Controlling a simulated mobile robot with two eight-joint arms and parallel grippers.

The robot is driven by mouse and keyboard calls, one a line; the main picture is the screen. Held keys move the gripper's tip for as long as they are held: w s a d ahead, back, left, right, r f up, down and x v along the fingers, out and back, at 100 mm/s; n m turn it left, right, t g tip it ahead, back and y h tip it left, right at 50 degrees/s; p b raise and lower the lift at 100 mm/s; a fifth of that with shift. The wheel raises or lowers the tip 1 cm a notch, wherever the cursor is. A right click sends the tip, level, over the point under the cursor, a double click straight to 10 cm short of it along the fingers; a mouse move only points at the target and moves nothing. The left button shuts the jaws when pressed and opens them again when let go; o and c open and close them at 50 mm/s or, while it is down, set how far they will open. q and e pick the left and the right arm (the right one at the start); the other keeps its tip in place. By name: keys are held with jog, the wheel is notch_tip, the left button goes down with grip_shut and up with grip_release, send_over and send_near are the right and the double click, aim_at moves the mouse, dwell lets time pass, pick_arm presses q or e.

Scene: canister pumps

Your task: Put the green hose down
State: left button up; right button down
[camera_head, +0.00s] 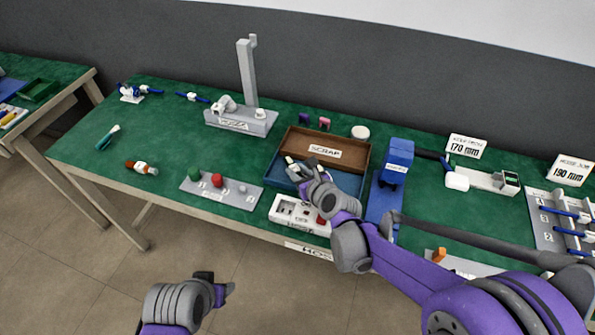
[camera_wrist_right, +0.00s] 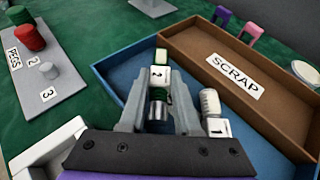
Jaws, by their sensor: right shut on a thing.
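The green hose (camera_wrist_right: 161,56) is short, with a white tag marked 2 and a metal end. My right gripper (camera_wrist_right: 157,105) is shut on it, seen in the right wrist view. The hose is over or in the blue tray (camera_wrist_right: 118,73); I cannot tell whether it touches the tray floor. In the head view my right gripper (camera_head: 303,175) is at this blue tray and largely hides the hose. A pale ribbed piece (camera_wrist_right: 210,102) with a tag marked 1 is beside the right finger. My left gripper (camera_head: 222,291) is low, off the table's front edge; its jaw opening is unclear.
The brown SCRAP tray (camera_head: 353,143) adjoins the blue tray behind. A grey board (camera_head: 240,199) with red and green pegs stands left, a white box (camera_head: 283,214) in front, and a blue device (camera_head: 397,160) right. The table's left part has free room.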

jog(key=shift+f, duration=0.1)
jog(key=c, duration=0.6)
grip_release()
jog(key=shift+r, duration=0.3)
jog(key=p+v, duration=0.2)
jog(key=v, duration=1)
jog(key=shift+f, duration=0.15)
